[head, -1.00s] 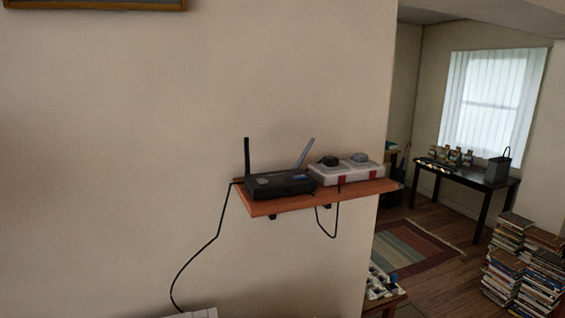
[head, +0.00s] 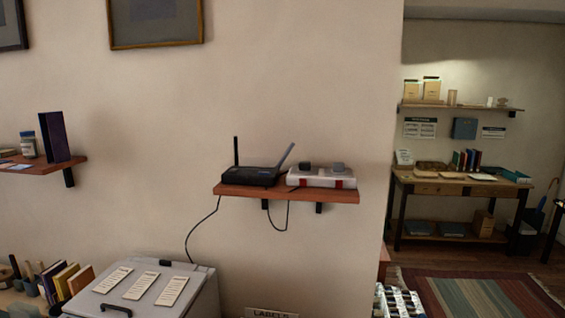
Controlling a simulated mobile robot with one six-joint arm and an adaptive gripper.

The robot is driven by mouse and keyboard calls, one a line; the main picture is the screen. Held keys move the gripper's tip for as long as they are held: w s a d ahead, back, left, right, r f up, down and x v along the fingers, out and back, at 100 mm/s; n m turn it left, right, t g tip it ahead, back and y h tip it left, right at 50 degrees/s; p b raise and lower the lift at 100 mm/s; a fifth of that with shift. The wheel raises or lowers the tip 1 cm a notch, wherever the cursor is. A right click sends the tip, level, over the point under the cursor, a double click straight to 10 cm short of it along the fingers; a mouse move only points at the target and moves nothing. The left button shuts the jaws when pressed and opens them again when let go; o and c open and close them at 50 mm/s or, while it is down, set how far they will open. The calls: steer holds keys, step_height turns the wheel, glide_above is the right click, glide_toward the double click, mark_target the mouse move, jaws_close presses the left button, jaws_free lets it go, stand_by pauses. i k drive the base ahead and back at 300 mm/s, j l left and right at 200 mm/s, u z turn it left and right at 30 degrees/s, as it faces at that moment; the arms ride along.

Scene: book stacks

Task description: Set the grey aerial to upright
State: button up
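The grey aerial (head: 286,156) stands on the right side of the black router (head: 249,175) and leans to the right, its tip up. A black aerial (head: 236,151) on the router's left side is about upright. The router sits on the left part of a small wooden wall shelf (head: 290,194). My gripper is not in view.
A black cable (head: 208,225) hangs from the shelf. Below left is a grey cabinet (head: 190,285) with labelled strips on top. Another shelf (head: 40,165) holds a dark book further left. A workbench (head: 460,187) stands in the room at right.

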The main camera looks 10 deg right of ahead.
mark_target(281, 161)
steer(key=i+l+u, duration=0.15)
steer(key=l, duration=0.2)
steer(key=i+l+u, duration=0.3)
steer(key=l, duration=0.4)
steer(key=i+l+u, duration=0.15)
steer(key=l, duration=0.2)
steer(key=i+l+u, duration=0.1)
steer(key=l, duration=0.3)
steer(key=k+u, duration=0.2)
steer(key=u, duration=0.25)
steer(key=k+j+u, duration=0.1)
steer(key=u, duration=0.35)
steer(key=k+j, duration=0.05)
